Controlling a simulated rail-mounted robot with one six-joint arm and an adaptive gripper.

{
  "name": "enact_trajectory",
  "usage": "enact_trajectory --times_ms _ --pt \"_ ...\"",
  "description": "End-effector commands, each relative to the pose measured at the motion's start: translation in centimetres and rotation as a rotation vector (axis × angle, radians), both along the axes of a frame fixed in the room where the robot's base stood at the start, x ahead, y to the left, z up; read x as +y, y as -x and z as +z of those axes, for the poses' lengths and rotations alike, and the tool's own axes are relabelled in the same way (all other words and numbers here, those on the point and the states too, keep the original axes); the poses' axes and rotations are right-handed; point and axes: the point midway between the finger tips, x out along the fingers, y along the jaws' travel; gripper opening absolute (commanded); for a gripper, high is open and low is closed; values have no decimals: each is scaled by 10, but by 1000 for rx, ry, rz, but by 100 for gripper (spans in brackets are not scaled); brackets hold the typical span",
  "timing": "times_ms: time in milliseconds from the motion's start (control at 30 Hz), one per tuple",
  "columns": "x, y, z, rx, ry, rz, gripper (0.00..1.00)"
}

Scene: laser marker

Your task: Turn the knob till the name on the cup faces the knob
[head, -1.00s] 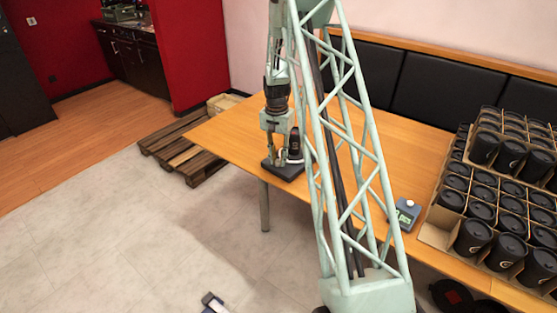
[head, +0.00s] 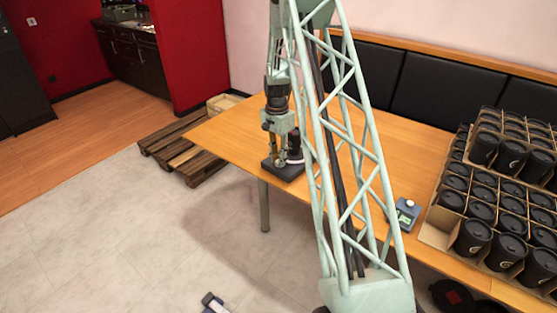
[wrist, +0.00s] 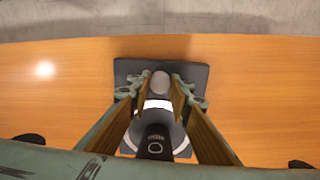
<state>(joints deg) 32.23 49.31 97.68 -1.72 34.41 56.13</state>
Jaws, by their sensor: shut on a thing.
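The black cup (head: 295,142) stands upright on a small turntable device with a dark square base (head: 286,175) near the table edge. In the wrist view the cup (wrist: 155,133) stands on a white-rimmed disc (wrist: 181,147), partly hidden by my fingers. Pale marks, including a small ring, show on the cup's side toward the knob; they are too small to read. The round grey knob (wrist: 159,82) sits on the dark base (wrist: 190,72) beyond the cup. My gripper (wrist: 160,87) is shut on the knob, one finger on each side. It also shows in the head view (head: 279,161).
Cartons of black lidded cups (head: 480,212) stand at the table's right end. A small grey-blue device (head: 404,215) stands beside them. The wooden table (head: 235,127) is clear around the turntable. A pallet (head: 180,150) lies on the floor behind its left end.

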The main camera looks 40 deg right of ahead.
Motion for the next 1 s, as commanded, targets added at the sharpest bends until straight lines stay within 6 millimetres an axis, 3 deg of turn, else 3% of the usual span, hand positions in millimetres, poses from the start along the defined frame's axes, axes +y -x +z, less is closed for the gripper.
enact_trajectory --times_ms 133,167,300,733,1000 --pt "0 0 0 -1 1 1 8" --pt "0 0 0 -1 1 1 20" --pt "0 0 0 -1 1 1 33" --pt "0 0 2 0 0 2 33" --pt "0 -1 20 -2 1 2 33"
